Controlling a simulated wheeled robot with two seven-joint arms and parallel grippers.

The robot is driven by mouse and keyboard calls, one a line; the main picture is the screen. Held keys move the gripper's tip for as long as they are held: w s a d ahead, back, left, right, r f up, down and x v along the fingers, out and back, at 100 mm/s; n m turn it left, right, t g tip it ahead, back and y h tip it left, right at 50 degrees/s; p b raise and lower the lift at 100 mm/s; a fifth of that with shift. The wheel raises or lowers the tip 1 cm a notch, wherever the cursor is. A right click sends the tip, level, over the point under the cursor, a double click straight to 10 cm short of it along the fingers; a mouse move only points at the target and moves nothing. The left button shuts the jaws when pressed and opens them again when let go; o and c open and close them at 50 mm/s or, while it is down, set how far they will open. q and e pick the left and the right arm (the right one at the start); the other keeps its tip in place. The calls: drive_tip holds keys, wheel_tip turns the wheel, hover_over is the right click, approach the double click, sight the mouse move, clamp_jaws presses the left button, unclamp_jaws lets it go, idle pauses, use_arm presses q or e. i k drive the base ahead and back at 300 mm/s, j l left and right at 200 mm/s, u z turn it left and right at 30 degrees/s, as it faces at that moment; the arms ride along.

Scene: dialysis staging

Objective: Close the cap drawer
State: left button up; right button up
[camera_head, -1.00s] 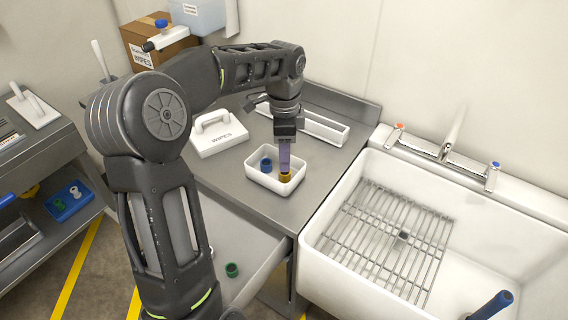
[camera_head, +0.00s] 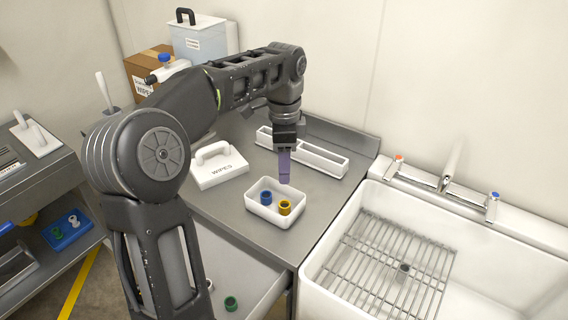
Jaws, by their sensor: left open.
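The cap drawer (camera_head: 258,279) stands open below the counter, left of the sink, and my left arm hides part of it. A green cap (camera_head: 231,303) lies inside it. My left gripper (camera_head: 284,178) points down, open and empty, just above a white bin (camera_head: 263,212) on the counter. A blue cap (camera_head: 266,198) and a yellow cap (camera_head: 285,207) sit in that bin. The gripper is clear of the yellow cap and well away from the drawer. My right gripper is out of view.
A white sink (camera_head: 338,291) with a wire rack is at right. A shelf cart (camera_head: 52,188) is at left.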

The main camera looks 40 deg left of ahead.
sight(234, 267)
drive_tip(key=k, duration=1)
